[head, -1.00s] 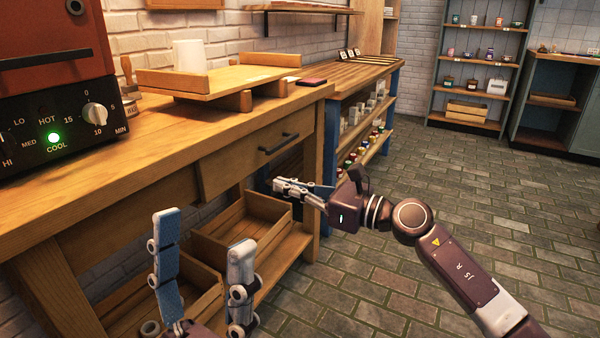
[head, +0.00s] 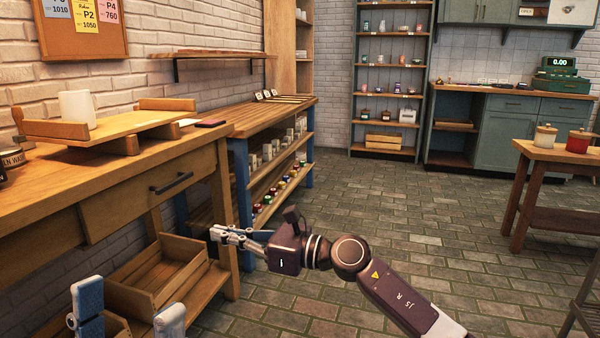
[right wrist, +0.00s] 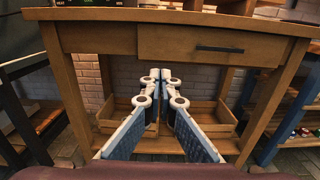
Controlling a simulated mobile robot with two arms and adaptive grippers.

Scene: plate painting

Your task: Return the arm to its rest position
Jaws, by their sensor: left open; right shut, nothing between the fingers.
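My right gripper (head: 222,236) is shut and empty. It hovers in front of the wooden workbench, below the level of the drawer, with its arm reaching in from the lower right. In the right wrist view its fingers (right wrist: 160,80) meet at the tips, facing the bench's open lower part. My left gripper (head: 128,318) is at the bottom left of the head view, open and empty, with only its fingertips showing. The rest of the left arm is out of view.
The workbench (head: 70,200) has a handled drawer (head: 140,202) and wooden crates (head: 165,275) on its lower shelf. A white cup (head: 77,108) stands on a raised wooden board (head: 110,126). A small table (head: 560,152) with jars stands at right. The brick floor between is clear.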

